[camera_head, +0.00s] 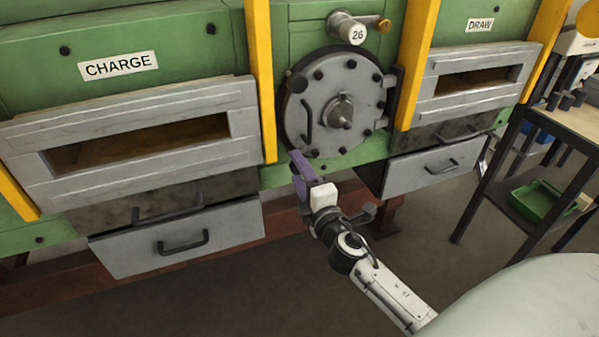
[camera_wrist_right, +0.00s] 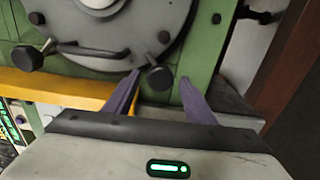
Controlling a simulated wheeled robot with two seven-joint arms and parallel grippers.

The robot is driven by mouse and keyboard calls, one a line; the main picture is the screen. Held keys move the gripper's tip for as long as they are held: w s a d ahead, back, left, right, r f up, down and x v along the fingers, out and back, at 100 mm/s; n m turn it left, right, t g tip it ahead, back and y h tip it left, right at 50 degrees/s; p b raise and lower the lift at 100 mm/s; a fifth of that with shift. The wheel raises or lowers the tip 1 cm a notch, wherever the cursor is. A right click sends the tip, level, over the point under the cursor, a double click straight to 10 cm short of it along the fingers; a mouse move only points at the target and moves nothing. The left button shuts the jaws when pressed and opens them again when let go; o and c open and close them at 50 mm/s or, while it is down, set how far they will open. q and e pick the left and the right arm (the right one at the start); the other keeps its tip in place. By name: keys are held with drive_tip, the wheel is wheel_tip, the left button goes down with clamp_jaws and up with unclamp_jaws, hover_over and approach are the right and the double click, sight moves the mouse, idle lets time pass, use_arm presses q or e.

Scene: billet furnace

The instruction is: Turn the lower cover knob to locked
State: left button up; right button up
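The round grey furnace cover (camera_head: 322,85) hangs on the green furnace front, with a hub, a curved handle and bolts around its rim. The dark lower cover knob (camera_head: 311,153) is at the cover's lower left edge. My right gripper (camera_head: 299,167), with purple fingers, is at this knob. In the right wrist view the gripper (camera_wrist_right: 160,79) is open, and the lower knob (camera_wrist_right: 160,77) appears between its fingertips, with gaps showing on both sides. A similar upper knob (camera_wrist_right: 27,59) is at the left there. My left gripper is not in view.
Yellow posts (camera_head: 262,80) flank the cover. The charge opening (camera_head: 140,143) and a drawer (camera_head: 180,241) are at left; the draw opening (camera_head: 470,84) and another drawer (camera_head: 432,165) are at right. A dark-legged table (camera_head: 570,118) stands far right, with a green bin (camera_head: 541,200) below.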

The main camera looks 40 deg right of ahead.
drive_tip(key=b+v, duration=0.2)
drive_tip(key=v, duration=0.8)
drive_tip(key=shift+s+a, duration=0.1)
idle(0.3)
drive_tip(key=s+a+f+m+g+y, duration=0.2)
drive_tip(key=s+a+f+m+g, duration=0.1)
drive_tip(key=f, duration=0.5)
drive_tip(key=s+a+f+m+g+y, duration=0.2)
drive_tip(key=s+a+f+m+g, duration=0.1)
drive_tip(key=s+a+f+m, duration=0.3)
drive_tip(key=s+a+f+m+g+y, duration=0.2)
drive_tip(key=s+a+f, duration=0.4)
drive_tip(key=f, duration=0.6)
drive_tip(key=shift+s+a+f+m+g, duration=0.25)
drive_tip(key=shift+s+m+g, duration=0.25)
drive_tip(key=shift+s+m, duration=0.7)
